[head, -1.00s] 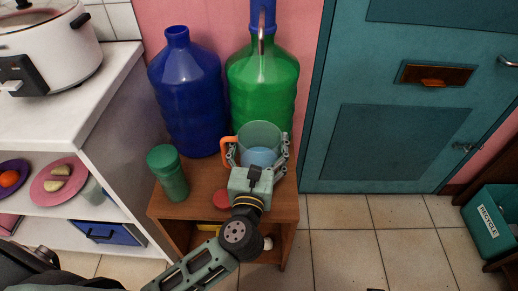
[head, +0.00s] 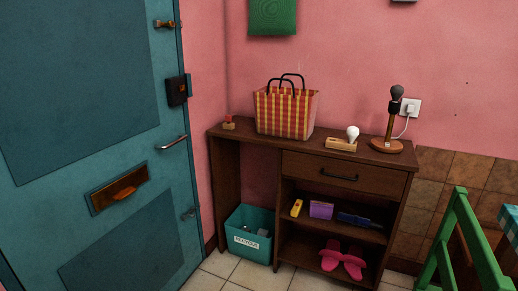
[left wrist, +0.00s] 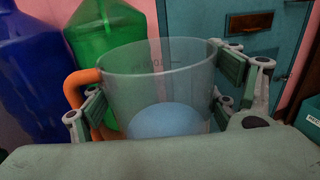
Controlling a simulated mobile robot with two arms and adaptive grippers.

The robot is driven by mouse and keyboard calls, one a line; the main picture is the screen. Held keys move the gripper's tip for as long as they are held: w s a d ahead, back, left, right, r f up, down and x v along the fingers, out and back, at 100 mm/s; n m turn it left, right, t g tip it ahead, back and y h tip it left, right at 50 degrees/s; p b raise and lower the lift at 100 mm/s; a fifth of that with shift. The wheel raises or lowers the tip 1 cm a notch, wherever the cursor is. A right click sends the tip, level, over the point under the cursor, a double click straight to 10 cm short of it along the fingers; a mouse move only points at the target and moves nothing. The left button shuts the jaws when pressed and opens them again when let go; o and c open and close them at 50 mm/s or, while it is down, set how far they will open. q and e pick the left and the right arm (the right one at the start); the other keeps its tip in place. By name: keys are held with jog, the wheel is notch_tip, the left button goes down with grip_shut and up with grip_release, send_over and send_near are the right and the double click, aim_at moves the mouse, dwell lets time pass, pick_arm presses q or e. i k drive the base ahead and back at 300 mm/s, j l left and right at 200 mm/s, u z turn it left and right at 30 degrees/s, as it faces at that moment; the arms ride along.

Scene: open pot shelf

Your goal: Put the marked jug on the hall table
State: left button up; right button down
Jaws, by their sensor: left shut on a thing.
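The jug (left wrist: 150,70) is a clear, greyish vessel with an orange handle and faint dark marks near its rim. It fills the middle of the left wrist view, upright, with a pale blue rounded patch low inside. My left gripper (left wrist: 158,102) is shut on it, one finger on each side. The jug's base is hidden by the gripper body. The hall table (head: 310,165) is dark brown wood with one drawer and open shelves, against the pink wall in the head view. Neither gripper shows in the head view.
On the tabletop are a checked bag (head: 285,112), a small red-topped block (head: 229,123), a bulb on a wooden base (head: 341,144) and a lamp (head: 388,125). A teal recycling box (head: 250,240) stands below. A blue bottle (left wrist: 30,80) and a green bottle (left wrist: 92,30) stand behind the jug.

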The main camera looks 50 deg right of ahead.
aim_at(237, 122)
jog(key=i+l+z, duration=0.3)
jog(key=z, duration=0.15)
jog(key=i+l+z, duration=0.5)
jog(key=i+z, duration=0.3)
jog(key=z, duration=0.15)
